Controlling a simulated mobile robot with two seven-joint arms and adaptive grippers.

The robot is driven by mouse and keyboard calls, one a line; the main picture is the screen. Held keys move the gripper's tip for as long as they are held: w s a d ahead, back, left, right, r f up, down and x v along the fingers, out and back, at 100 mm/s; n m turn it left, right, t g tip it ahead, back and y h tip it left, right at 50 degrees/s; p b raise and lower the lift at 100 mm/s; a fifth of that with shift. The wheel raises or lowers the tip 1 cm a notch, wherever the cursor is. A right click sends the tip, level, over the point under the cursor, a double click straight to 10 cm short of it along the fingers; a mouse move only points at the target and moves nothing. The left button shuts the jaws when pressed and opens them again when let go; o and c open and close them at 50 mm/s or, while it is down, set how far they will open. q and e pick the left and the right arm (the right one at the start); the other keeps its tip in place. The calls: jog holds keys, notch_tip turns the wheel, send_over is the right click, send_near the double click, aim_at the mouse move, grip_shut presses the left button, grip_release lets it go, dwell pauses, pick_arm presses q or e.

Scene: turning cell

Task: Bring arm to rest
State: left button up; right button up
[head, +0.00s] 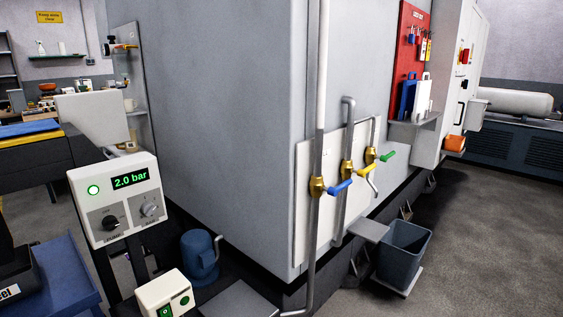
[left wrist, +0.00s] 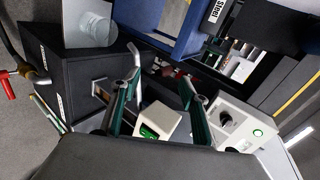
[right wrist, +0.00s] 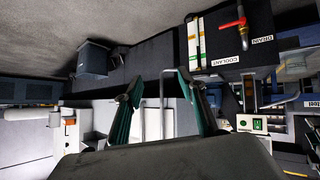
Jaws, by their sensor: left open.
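My left gripper (left wrist: 160,80) shows in the left wrist view, its two green-sided fingers spread apart with nothing between them. Neither gripper nor arm shows in the head view.
In the head view, a large grey machine cabinet (head: 230,110) fills the middle. Pipes with blue, yellow and green valve handles (head: 340,188) stick out from its side. A control post reading 2.0 bar (head: 118,205) stands at left. A grey bin (head: 402,255) sits low; floor at right is clear.

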pick_arm(q)
jog(key=s+d+f+g+h, duration=0.1)
jog(key=s+d+f+h, duration=0.15)
jog(key=s, duration=0.55)
jog(key=s+d+f+g+h, duration=0.1)
jog(key=s+f, duration=0.2)
jog(key=s, duration=0.5)
jog(key=w+d+f+n+t+h+p, duration=0.1)
jog(key=d+h, duration=0.3)
jog(key=d, duration=0.4)
jog(key=w+d+f+n+t+h+p, duration=0.1)
jog(key=w+d+f+t+h+p, duration=0.1)
jog(key=d, duration=0.6)
notch_tip(320, 180, down, 3)
jog(key=shift+w+d+r+n+t+h+p, duration=0.2)
jog(key=shift+w+n+t+h+p, duration=0.15)
jog(key=shift+t+h+p, duration=0.7)
pick_arm(e)
jog(key=r, duration=0.2)
jog(key=s+a+r, duration=0.1)
jog(key=shift+a+r, duration=0.1)
jog(key=shift+r, duration=0.1)
pick_arm(q)
jog(key=shift+g, duration=0.25)
pick_arm(e)
jog(key=shift+w+r, duration=0.25)
jog(key=shift+r, duration=0.05)
